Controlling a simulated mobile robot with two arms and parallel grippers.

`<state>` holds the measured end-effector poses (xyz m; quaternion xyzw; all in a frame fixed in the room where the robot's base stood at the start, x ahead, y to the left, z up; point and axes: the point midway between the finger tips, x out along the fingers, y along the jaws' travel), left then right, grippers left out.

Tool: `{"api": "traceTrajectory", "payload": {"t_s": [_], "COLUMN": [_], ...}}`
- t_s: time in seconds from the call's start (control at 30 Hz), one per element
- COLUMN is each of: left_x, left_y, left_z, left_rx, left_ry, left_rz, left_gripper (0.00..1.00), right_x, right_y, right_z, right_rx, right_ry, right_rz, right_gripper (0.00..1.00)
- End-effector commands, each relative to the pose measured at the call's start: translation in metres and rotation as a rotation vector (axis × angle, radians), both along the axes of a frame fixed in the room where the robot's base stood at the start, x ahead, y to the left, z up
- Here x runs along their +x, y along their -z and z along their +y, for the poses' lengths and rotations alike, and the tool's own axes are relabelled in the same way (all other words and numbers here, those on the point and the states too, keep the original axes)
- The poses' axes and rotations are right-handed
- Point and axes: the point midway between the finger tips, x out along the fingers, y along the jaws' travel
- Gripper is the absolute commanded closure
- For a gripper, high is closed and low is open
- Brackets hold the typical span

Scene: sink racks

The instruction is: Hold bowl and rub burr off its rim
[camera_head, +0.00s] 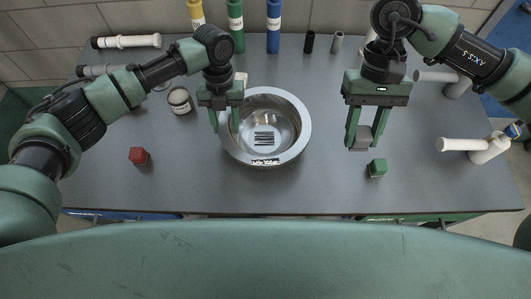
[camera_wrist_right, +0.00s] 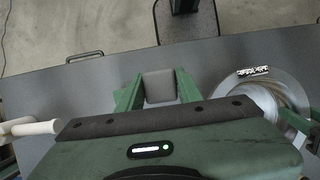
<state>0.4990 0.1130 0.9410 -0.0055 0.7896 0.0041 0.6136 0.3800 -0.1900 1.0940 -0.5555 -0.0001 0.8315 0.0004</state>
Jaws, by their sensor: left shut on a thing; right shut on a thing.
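A shiny metal bowl (camera_head: 297,146) with a wide flat rim stands on the grey table. A rough, speckled burr patch (camera_head: 265,161) shows on its near rim, and also in the right wrist view (camera_wrist_right: 253,71). My left gripper (camera_head: 225,128) is shut on the bowl's left rim, one finger inside and one outside. My right gripper (camera_head: 361,145) is shut on a small grey block (camera_head: 361,136), held above the table to the right of the bowl. The grey block also shows between the fingers in the right wrist view (camera_wrist_right: 159,87).
A red cube (camera_head: 138,156) lies left of the bowl and a green cube (camera_head: 377,168) lies right, near the front edge. A jar (camera_head: 180,101) stands behind left. Several bottles (camera_head: 273,27) line the back. A white-handled tool (camera_head: 464,145) lies at right.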

Motion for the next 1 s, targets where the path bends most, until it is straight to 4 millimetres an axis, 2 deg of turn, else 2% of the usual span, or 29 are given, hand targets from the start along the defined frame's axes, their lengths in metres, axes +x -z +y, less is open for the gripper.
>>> {"api": "traceTrajectory", "payload": {"t_s": [0.3,0.47,0.57,0.77,1.0], "left_x": [-0.002,-0.002,-0.002,-0.002,-0.001], "left_y": [0.002,0.002,0.002,0.002,0.001], "left_z": [0.000,0.000,0.000,0.000,0.000], "left_rx": [0.002,0.002,0.002,0.002,0.003], "left_ry": [0.003,0.003,0.003,0.003,0.002], "left_rz": [0.004,0.004,0.004,0.004,0.003], "left_gripper": [0.97,0.97,0.97,0.97,0.97], "right_x": [0.000,0.003,0.008,0.014,0.013], "right_y": [0.000,0.002,0.004,0.003,-0.007], "right_z": [0.001,0.015,0.038,0.097,0.164], "right_rx": [0.000,0.001,0.003,0.006,0.010], "right_ry": [0.003,0.090,0.231,0.600,1.008], "right_rz": [0.000,0.002,0.003,0.005,0.007], "right_gripper": [0.97,0.97,0.97,0.97,0.97]}}
